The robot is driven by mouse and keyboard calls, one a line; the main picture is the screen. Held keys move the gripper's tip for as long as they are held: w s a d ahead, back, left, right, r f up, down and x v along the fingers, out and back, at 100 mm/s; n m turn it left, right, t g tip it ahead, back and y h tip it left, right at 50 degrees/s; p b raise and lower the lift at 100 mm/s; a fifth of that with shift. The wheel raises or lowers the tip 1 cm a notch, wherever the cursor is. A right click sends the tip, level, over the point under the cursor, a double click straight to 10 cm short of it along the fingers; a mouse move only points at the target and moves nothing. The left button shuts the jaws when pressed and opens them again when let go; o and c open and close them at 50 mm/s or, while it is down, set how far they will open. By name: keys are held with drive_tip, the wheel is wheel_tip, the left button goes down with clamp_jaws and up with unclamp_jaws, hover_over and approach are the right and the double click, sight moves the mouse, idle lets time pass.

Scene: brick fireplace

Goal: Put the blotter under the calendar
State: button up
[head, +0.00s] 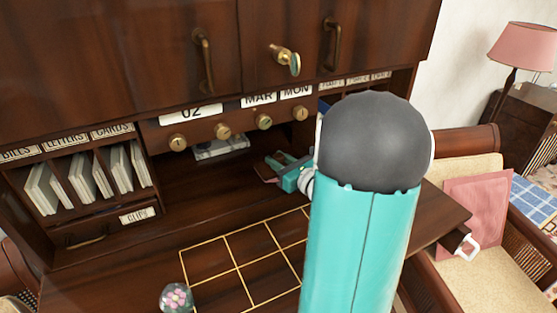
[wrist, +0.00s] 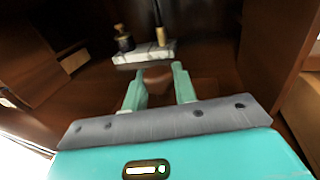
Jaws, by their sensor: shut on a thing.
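The calendar (head: 235,110) is a strip across the desk front with cards reading 02, MAR and MON and several brass knobs. Under it is an open, shadowed recess. My gripper (head: 279,167) is low at the right part of this recess, partly hidden by my arm. It is shut on the blotter (head: 264,174), a small reddish-brown piece at the fingertips. In the wrist view the blotter (wrist: 157,73) shows as a brown shape between the two green fingers; most of it is hidden.
A pale marble stand (head: 220,148) with an inkwell (wrist: 124,39) and pen (wrist: 160,25) stands at the back of the recess. Letter slots (head: 88,180) are at left. A flower paperweight (head: 176,298) sits on the desktop (head: 140,255) by gold grid lines. A chair (head: 480,210) stands at right.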

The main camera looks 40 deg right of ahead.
drive_tip(key=shift+f, duration=0.15)
drive_tip(key=o, duration=1.1)
drive_tip(key=shift+c, duration=0.2)
drive_tip(key=shift+r, duration=0.2)
drive_tip(key=s, duration=1.2)
drive_tip(key=shift+a, duration=0.15)
